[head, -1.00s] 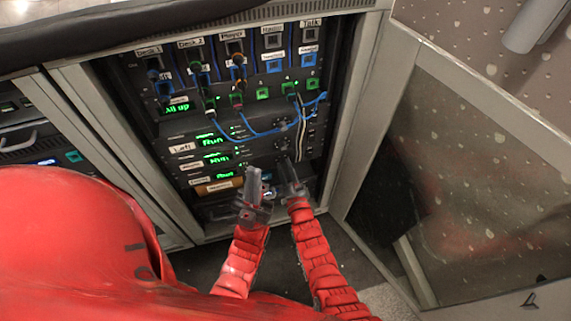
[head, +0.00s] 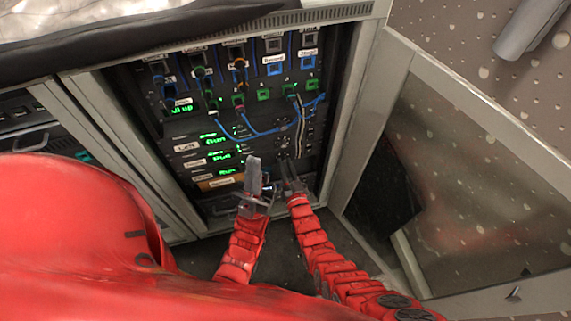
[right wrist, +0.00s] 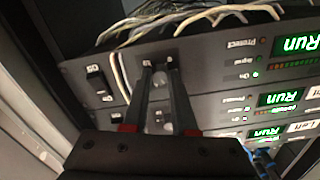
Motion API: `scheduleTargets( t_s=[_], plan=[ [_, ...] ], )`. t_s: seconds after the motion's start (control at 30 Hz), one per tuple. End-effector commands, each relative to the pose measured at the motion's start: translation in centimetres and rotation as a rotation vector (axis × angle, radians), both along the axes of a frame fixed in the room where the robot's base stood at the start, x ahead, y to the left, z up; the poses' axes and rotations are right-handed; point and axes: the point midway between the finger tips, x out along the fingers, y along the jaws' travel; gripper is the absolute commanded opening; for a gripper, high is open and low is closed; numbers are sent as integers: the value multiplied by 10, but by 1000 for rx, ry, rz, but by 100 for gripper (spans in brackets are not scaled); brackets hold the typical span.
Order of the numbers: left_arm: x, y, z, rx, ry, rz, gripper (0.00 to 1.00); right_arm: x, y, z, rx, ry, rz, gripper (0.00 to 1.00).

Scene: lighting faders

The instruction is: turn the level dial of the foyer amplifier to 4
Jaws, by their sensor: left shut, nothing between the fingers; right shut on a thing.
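The foyer amplifier (right wrist: 215,50) looks to be the lowest of three stacked black units with green Run displays; it is uppermost in the inverted right wrist view. In the head view its small label is too blurred to read surely. My right gripper (right wrist: 159,66) is shut on its level dial (right wrist: 159,61), which the fingers mostly hide; I cannot read its setting. In the head view my right gripper (head: 291,172) reaches the rack's lower front. My left gripper (head: 254,170) is shut and empty, just left of it and apart from the dial.
Above the amplifiers is a patch panel with coloured sockets (head: 263,95) and plugged cables. A blue cable (head: 262,132) and pale cables hang across the units' right side. An open glazed door (head: 460,190) stands at the right. A black rocker switch (right wrist: 98,83) sits beside the dial.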

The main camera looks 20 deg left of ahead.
Motion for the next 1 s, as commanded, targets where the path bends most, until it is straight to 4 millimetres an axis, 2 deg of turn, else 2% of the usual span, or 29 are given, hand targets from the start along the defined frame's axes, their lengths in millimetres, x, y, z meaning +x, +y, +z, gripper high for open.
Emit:
scheduleTargets(
  t_s=[0.6, 0.63, 0.77, 1.0],
  plan=[
    [0, 0, 1, 0, 0, 0, 0, 1, 0, 0, 32, 22, -1, 0],
    [0, 0, 1, 0, 0, 0, 0, 1, 0, 0, 32, 22, -1, 31],
    [0, 0, 1, 0, 0, 0, 0, 1, 0, 0, 32, 22, -1, 54],
    [0, 0, 1, 0, 0, 0, 0, 0, 0, 0, 31, 21, 0, 56]
  ],
)
